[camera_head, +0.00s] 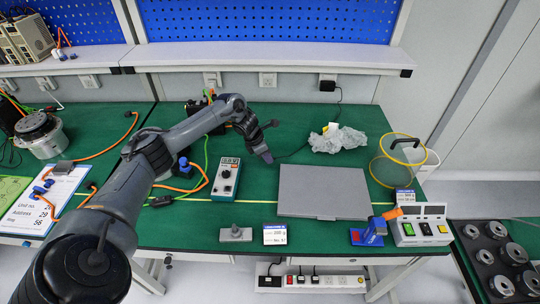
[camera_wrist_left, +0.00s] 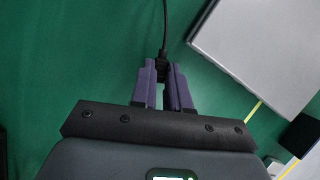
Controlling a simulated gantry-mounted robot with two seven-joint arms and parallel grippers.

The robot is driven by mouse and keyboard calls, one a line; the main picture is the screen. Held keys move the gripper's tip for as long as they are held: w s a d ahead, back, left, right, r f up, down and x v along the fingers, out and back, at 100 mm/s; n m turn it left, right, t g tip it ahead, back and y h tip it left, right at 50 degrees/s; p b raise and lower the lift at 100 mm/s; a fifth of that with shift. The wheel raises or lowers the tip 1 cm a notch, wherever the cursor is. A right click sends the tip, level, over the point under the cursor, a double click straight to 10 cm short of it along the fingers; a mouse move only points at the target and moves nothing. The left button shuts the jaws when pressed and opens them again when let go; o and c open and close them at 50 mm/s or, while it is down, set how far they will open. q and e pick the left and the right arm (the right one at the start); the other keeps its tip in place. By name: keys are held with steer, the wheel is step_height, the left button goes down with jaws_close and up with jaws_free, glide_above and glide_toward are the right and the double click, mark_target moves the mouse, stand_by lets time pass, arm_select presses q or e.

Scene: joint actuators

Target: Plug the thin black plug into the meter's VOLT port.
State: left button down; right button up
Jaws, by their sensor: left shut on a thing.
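My left gripper (camera_head: 266,157) is shut on the thin black plug (camera_wrist_left: 162,70), which shows between the purple fingertips in the left wrist view. A thin black cable (camera_wrist_left: 164,25) runs up from the plug there. In the head view the plug is too small to make out. The meter (camera_head: 226,180) is a teal box with a display and a dial, lying on the green table to the left of my left gripper. The gripper and the meter are apart. The port labels are too small to read. My right gripper is not in view.
A closed grey laptop-like panel (camera_head: 322,193) lies to the right of my left gripper. A clear plastic bag (camera_head: 338,139) lies behind it. Orange cables (camera_head: 190,189) run left of the meter.

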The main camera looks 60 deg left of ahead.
arm_select(q)
steer(key=shift+d+f, duration=0.1)
steer(key=shift+f, duration=0.55)
steer(key=shift+f, duration=0.1)
steer(key=shift+f, duration=0.15)
steer(key=c, duration=1.1)
jaws_free()
